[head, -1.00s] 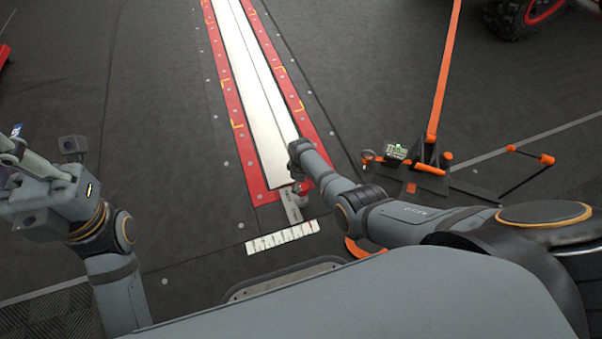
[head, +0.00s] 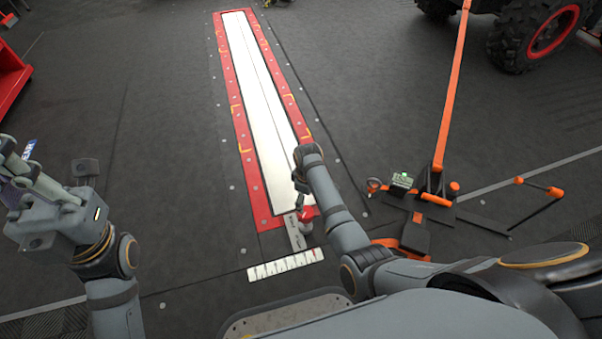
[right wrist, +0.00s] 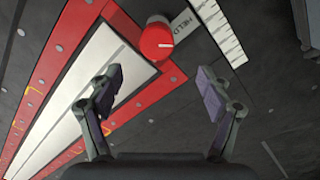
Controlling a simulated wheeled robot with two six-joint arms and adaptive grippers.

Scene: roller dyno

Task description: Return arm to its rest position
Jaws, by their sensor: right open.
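My right arm (head: 338,215) reaches forward over the near end of the long white and red floor strip. My right gripper (right wrist: 160,95) shows in the right wrist view with its two fingers spread wide and nothing between them. In that view a round red knob (right wrist: 156,42) with a white mark lies beyond the fingers, apart from them. The knob also shows in the head view (head: 306,213), beside the arm's end. My left gripper (head: 28,178) is at the left edge of the head view; its fingertips are not clear.
A white scale plate (head: 286,264) lies in front of the strip (head: 262,110). An orange and black jack (head: 434,185) with a long handle stands to the right. A vehicle tyre (head: 535,35) is at the back right, a red cabinet (head: 10,75) at the left. Dark floor between is clear.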

